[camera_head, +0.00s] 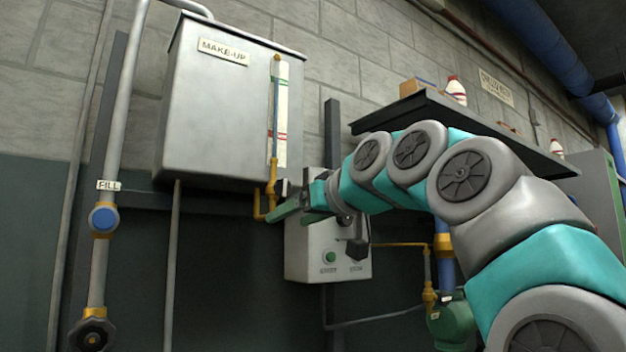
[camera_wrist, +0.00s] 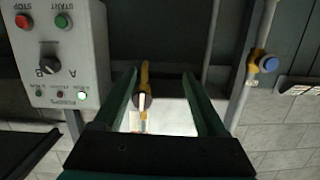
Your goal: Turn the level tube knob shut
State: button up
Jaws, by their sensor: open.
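The level tube (camera_head: 275,115) runs up the right front of the grey MAKE-UP tank (camera_head: 215,95), with brass fittings at its lower end (camera_head: 270,180). In the wrist view, which is upside down, the brass pipe (camera_wrist: 144,75) and a small round knob-like part (camera_wrist: 142,101) show between my fingers, nearer the left one. My gripper (camera_head: 284,203) is open and reaches from the right to just beside the lower brass fittings. It also shows open in the wrist view (camera_wrist: 163,80), with no clear contact on the knob. In the head view my gripper partly hides that spot.
A control box (camera_head: 308,262) with buttons and a selector (camera_wrist: 48,65) sits close under my gripper. A dark shelf (camera_head: 460,125) with bottles is on the right. The FILL pipe (camera_head: 125,110) with its blue-capped valve (camera_head: 102,218) stands at the left.

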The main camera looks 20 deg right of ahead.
jog(key=t, duration=0.2)
send_near(284, 188)
jog(key=shift+p+x, duration=1.3)
jog(key=shift+x, duration=2.85)
grip_shut()
